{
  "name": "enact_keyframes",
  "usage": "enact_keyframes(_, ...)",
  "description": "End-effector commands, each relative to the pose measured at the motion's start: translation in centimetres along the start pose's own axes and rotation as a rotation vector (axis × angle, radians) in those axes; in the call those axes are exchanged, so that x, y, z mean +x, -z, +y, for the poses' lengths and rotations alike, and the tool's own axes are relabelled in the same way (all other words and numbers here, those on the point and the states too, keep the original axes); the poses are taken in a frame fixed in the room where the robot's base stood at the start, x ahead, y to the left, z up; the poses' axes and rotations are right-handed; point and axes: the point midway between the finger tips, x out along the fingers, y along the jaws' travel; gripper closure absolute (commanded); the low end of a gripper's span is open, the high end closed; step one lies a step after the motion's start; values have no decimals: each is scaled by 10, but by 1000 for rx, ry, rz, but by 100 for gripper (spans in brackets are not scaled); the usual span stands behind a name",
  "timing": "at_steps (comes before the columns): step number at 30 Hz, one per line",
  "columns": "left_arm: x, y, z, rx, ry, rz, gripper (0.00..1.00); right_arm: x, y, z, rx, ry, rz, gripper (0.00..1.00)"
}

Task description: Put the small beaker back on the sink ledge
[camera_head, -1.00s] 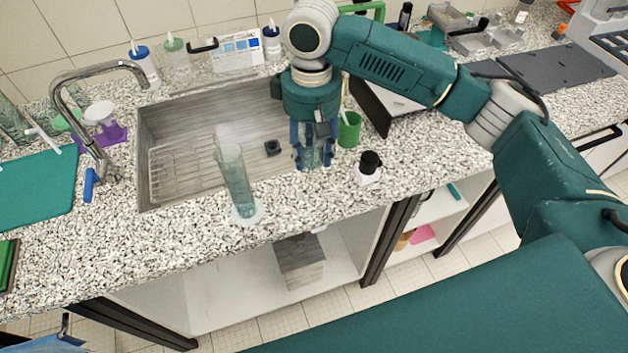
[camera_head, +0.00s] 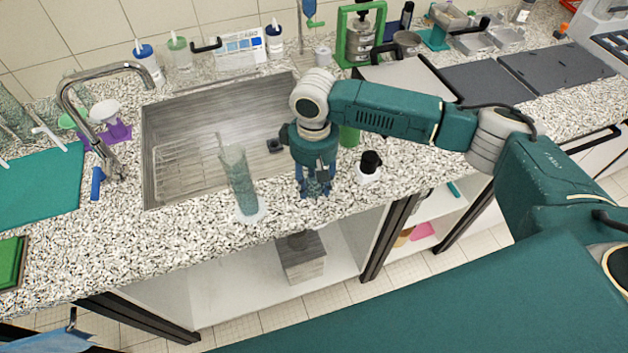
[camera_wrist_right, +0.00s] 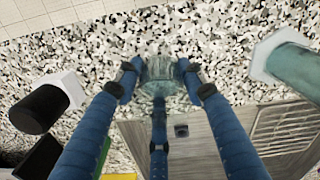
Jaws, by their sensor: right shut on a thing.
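My right gripper (camera_head: 315,191) points down over the speckled sink ledge (camera_head: 280,212), near the front right corner of the sink (camera_head: 190,140). In the right wrist view its blue fingers are shut on a small clear beaker (camera_wrist_right: 160,76), with a finger on each side. The beaker looks upright, with the speckled counter behind it. In the head view the fingers largely hide the beaker, and I cannot tell whether it touches the ledge. My left gripper is not in view.
A tall glass cylinder (camera_head: 239,178) stands on the ledge left of my gripper. A black-capped white bottle (camera_head: 370,164) stands to the right, and a green cup (camera_head: 349,134) is behind. The counter's front edge lies close in front. The faucet (camera_head: 88,115) is at the left.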

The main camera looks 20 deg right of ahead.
Motion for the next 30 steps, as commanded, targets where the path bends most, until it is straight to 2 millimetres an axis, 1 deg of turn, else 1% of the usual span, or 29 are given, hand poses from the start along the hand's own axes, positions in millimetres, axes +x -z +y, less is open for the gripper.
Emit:
enact_keyframes(5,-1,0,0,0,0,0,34,2,0,0,0,0,0,95)
enact_keyframes(6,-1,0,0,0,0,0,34,2,0,0,0,0,0,54)
enact_keyframes(8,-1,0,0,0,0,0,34,2,0,0,0,0,0,42)
enact_keyframes(17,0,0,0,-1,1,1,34,1,0,0,0,-1,1,42)
enact_keyframes(20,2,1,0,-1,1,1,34,-4,1,0,0,-1,2,42)
enact_keyframes(23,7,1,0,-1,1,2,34,-18,2,1,2,-1,5,42)
enact_keyframes(30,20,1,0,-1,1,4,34,-70,2,0,1,-1,6,42)
